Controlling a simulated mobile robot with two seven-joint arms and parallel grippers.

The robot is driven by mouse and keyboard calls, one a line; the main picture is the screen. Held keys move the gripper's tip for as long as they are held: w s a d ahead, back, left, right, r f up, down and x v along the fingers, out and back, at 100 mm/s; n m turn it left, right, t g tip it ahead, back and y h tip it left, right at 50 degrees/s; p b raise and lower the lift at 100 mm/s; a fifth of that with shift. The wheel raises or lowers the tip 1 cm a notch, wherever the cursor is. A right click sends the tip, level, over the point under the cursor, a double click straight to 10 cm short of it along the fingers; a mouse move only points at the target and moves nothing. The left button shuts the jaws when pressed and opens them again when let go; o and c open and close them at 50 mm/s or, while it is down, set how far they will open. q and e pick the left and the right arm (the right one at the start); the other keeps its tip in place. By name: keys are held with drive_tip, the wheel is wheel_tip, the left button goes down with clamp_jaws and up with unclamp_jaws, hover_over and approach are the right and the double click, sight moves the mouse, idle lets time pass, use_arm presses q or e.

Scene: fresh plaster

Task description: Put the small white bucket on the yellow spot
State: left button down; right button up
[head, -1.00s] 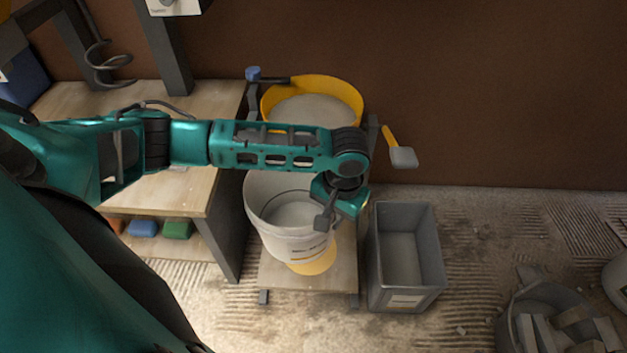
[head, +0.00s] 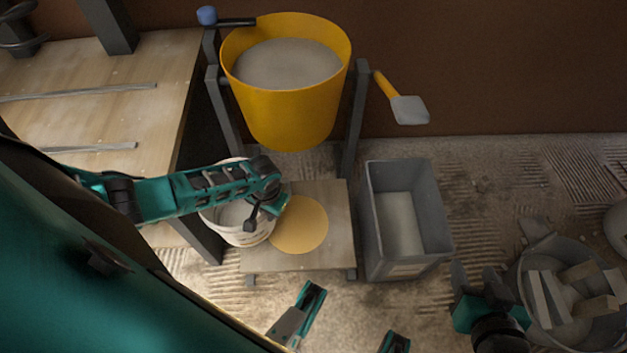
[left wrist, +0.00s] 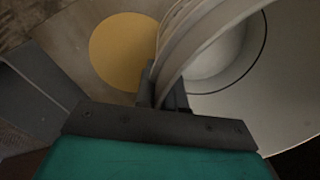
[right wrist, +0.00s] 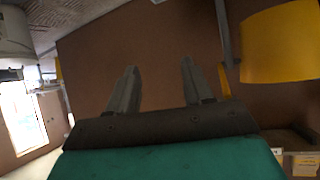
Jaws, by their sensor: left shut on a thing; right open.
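The small white bucket (head: 217,219) is upright just left of the yellow spot, partly over the left edge of the low wooden platform (head: 338,200). Whether its base touches anything is hidden. The round yellow spot (head: 304,228) lies on the platform, mostly uncovered. My left gripper (head: 264,212) is shut on the bucket's right rim. In the left wrist view the bucket (left wrist: 225,75) rim passes between its fingers, with the yellow spot (left wrist: 118,50) beside it, partly hidden. My right gripper (right wrist: 158,66) is open and empty, facing the brown wall, away from the bucket.
A yellow mixing tub (head: 290,105) on a grey stand is behind the platform. A grey crate (head: 405,225) stands close on the platform's right. A wooden bench (head: 110,90) is at left. A tub of rubble (head: 570,300) is at lower right, near my right arm.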

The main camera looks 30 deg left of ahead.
use_arm(q)
drive_tip(key=w+d+f+b, duration=0.3)
drive_tip(key=w+d+b, duration=0.3)
drive_tip(key=d, duration=0.6)
drive_tip(key=shift+w+d+f, duration=0.25)
drive_tip(key=shift+w+f, duration=0.15)
drive_tip(key=shift+w, duration=0.5)
drive_tip(key=c, duration=1.2)
unclamp_jaws()
drive_tip(key=shift+c, duration=0.2)
